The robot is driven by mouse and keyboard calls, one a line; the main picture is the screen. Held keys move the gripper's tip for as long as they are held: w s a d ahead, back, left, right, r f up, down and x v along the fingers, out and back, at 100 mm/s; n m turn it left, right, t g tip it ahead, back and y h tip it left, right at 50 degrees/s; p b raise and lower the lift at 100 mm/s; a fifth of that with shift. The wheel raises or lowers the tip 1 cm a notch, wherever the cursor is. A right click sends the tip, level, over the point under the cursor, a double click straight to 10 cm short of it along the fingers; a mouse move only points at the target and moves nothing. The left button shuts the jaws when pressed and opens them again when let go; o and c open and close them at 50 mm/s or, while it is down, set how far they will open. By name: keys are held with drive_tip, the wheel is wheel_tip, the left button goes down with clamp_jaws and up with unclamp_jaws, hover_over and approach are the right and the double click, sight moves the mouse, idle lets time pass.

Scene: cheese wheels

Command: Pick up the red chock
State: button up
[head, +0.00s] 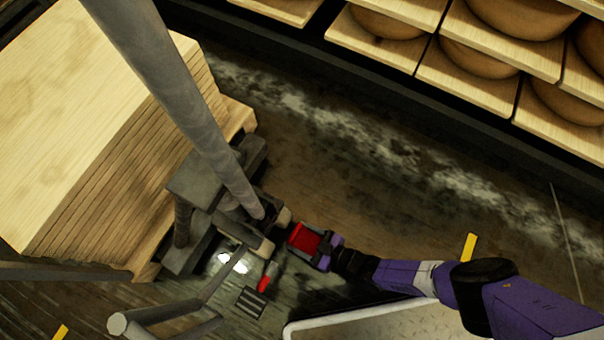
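The red chock (303,238) is a small red block low over the dark floor, just right of the pallet jack's wheels. My gripper (309,245), purple with dark fingers, reaches in from the right, and the chock lies between its fingers. The fingers are close along both sides of the chock. I cannot tell whether they press on it or whether it rests on the floor. The chock's underside is hidden.
A pallet jack (207,185) with a grey handle stands left of my gripper, with a red pedal (267,276) nearby. A stack of boards (90,120) fills the left. Shelves with cheese wheels (480,55) line the upper right. Wet floor between is clear.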

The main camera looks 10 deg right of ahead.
drive_tip(key=c, duration=0.8)
drive_tip(key=shift+r, duration=0.1)
wheel_tip(320, 180, up, 28)
drive_tip(key=p, duration=1.7)
